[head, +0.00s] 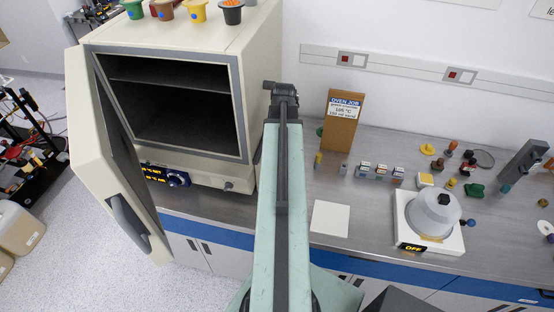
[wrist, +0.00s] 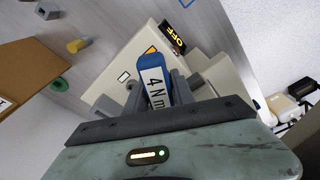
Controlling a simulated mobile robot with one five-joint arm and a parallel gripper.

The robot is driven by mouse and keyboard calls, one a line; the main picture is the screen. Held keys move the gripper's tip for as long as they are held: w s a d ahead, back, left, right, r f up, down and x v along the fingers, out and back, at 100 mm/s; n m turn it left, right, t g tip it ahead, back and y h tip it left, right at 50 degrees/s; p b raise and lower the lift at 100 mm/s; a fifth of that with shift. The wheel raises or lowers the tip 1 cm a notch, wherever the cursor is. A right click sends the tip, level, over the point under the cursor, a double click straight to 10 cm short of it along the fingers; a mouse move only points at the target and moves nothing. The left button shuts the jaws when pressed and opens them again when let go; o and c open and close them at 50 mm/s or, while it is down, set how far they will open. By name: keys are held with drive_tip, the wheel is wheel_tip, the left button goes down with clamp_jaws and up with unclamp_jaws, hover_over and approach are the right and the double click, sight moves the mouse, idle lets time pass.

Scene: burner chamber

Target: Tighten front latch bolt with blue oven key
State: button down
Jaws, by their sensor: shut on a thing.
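My gripper (head: 285,92) is at the end of the raised arm, in front of the oven's right side in the head view. In the wrist view my gripper (wrist: 163,92) is shut on a blue key (wrist: 153,66) labelled "4 N m". The key's far end is hidden. The cream oven (head: 258,60) stands at the left with its door (head: 100,150) swung open and its chamber dark. A small knob-like piece (head: 228,186) sits low on its front; I cannot tell whether it is the latch bolt. No bolt is clear in the wrist view.
A brown sign board (head: 342,122) stands right of my arm, with small blocks (head: 380,171) nearby. A white plate (head: 330,218) lies on the bench. A hotplate (head: 440,238) reading OFF is at the right. Coloured cups (head: 195,11) stand on the oven top.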

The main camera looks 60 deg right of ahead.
drive_tip(key=shift+m, duration=0.5)
drive_tip(key=shift+m, duration=0.7)
drive_tip(key=shift+r, duration=0.15)
drive_tip(key=shift+r+p, duration=1.4)
drive_tip(key=shift+p, duration=0.15)
drive_tip(key=shift+n, duration=0.3)
